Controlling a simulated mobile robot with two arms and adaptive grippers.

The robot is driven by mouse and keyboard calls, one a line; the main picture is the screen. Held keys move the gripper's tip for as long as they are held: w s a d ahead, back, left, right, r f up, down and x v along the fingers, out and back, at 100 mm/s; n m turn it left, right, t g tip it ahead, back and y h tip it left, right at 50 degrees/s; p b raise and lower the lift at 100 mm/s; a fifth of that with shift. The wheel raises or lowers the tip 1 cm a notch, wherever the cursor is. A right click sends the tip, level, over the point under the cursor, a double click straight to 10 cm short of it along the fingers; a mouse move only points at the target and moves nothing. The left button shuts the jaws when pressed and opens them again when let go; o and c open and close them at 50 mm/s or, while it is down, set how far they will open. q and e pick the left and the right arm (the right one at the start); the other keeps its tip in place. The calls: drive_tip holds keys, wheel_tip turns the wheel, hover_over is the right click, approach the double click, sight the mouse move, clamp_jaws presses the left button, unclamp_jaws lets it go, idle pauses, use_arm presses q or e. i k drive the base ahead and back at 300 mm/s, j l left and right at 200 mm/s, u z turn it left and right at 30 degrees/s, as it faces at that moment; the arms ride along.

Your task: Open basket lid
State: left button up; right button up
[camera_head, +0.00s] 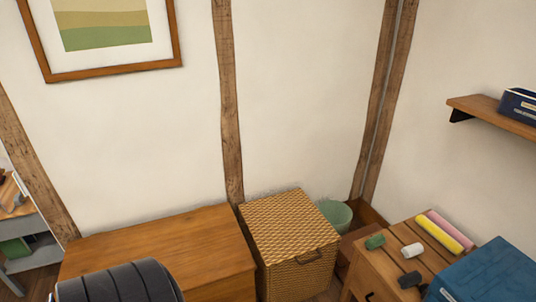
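A woven tan basket (292,272) stands against the wall, low and right of centre in the head view. Its flat patterned lid (290,222) lies closed on top. A dark handle (309,257) is on the upper front side. The basket's lower part is cut off by the frame's bottom edge. Neither of my grippers is in view.
A wooden chest (165,250) stands close on the basket's left, with a black rounded object (118,284) before it. A green bin (336,214) is behind right. A slatted wooden table (385,268) with rolls and a blue box (490,275) stands right. A shelf (485,113) juts above.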

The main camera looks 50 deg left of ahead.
sight(286, 226)
drive_tip(key=u, duration=1.25)
